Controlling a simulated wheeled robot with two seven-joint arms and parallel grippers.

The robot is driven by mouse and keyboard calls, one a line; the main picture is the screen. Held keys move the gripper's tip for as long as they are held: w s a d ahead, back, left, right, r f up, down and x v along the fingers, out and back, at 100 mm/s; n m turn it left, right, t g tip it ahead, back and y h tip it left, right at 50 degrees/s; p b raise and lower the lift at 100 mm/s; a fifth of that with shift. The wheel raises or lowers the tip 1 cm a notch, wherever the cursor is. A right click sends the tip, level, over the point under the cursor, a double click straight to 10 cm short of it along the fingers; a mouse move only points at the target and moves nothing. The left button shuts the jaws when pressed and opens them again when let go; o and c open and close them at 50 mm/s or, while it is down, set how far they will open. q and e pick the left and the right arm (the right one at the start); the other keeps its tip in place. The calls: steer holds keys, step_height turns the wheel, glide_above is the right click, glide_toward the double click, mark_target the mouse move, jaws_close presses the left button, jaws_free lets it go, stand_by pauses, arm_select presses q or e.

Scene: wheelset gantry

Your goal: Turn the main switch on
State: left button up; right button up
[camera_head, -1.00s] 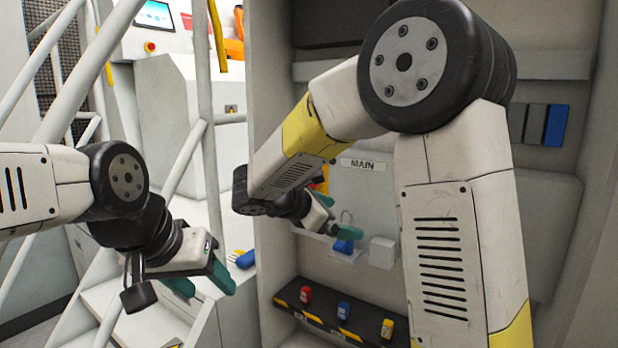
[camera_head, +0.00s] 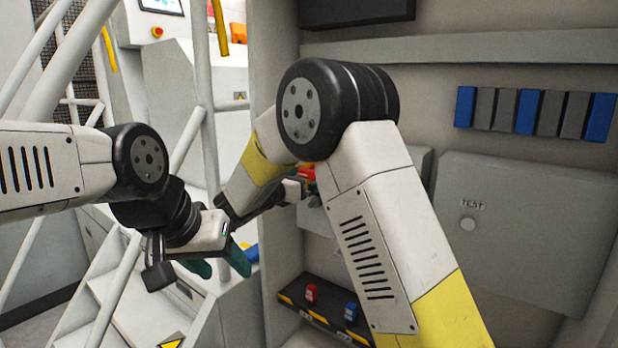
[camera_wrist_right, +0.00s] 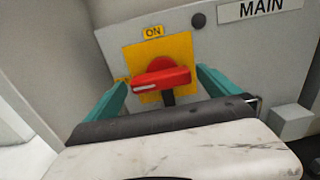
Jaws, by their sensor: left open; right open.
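The main switch is a red rotary handle (camera_wrist_right: 162,77) on a yellow plate (camera_wrist_right: 185,47), under a white MAIN sign (camera_wrist_right: 260,8). The handle lies nearly crosswise, and an ON label (camera_wrist_right: 153,31) is above it. In the head view only a bit of the red switch (camera_head: 309,171) shows past my right arm. My right gripper (camera_wrist_right: 164,84) is open, its teal fingers on either side of the handle. I cannot tell whether they touch it. My left gripper (camera_head: 222,266) is open and empty, away from the cabinet.
Red (camera_head: 311,294) and blue (camera_head: 351,310) padlocks stand on a black ledge (camera_head: 325,303) below. A TEST panel (camera_head: 535,225) with a round button is at the right. Stair rails (camera_head: 208,130) stand at the left, near my left arm.

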steer(key=shift+w+d, duration=0.15)
steer(key=c, duration=2)
steer(key=shift+c, duration=0.2)
